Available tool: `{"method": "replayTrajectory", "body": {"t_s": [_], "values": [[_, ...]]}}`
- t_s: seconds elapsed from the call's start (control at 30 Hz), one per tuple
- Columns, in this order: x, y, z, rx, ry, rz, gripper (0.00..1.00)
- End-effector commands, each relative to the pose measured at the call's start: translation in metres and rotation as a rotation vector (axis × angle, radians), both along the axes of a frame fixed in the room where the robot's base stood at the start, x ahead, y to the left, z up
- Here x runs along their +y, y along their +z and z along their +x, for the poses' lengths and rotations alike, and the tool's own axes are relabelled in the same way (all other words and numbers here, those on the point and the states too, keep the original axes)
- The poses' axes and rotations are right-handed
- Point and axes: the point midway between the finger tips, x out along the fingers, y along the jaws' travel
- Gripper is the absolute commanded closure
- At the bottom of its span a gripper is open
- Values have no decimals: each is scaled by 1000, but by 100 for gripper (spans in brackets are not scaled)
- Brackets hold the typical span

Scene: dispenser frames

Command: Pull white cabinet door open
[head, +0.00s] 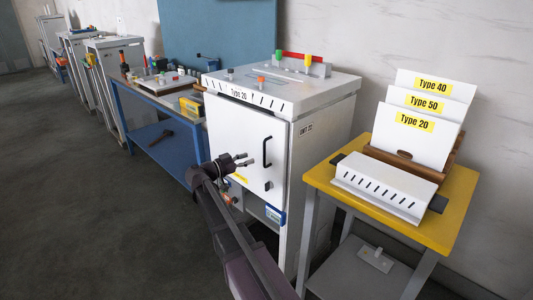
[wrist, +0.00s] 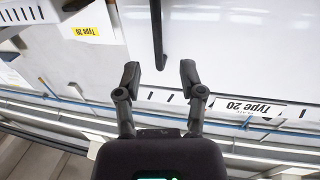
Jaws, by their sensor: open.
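The white cabinet (head: 320,140) has a white front door (head: 235,142) that looks shut, under a slotted strip marked Type 20. A black vertical bar handle (head: 267,152) sits near the door's right edge. My gripper (head: 247,160) is in front of the door, left of the handle in the head view and apart from it. In the wrist view my gripper (wrist: 159,75) is open and empty. There the handle (wrist: 157,35) points at the gap between the fingertips, its end level with them; no contact shows. The door's white face (wrist: 225,40) also shows.
A yellow-topped stand (head: 318,178) with a slotted white piece and label cards stands close on the right. A blue workbench (head: 150,115) is on the left. Small parts and a red bar lie on the cabinet top (head: 285,88). Dark floor (head: 80,200) is clear at left.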

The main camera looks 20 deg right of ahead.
Motion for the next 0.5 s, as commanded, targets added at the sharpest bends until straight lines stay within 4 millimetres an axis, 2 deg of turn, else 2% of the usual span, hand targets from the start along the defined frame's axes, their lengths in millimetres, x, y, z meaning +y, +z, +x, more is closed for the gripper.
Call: {"method": "replayTrajectory", "body": {"t_s": [0.3, 0.5], "values": [[-48, 0, 7, 0, -2, 0, 49], [-69, 0, 11, 0, -1, 0, 49]]}}
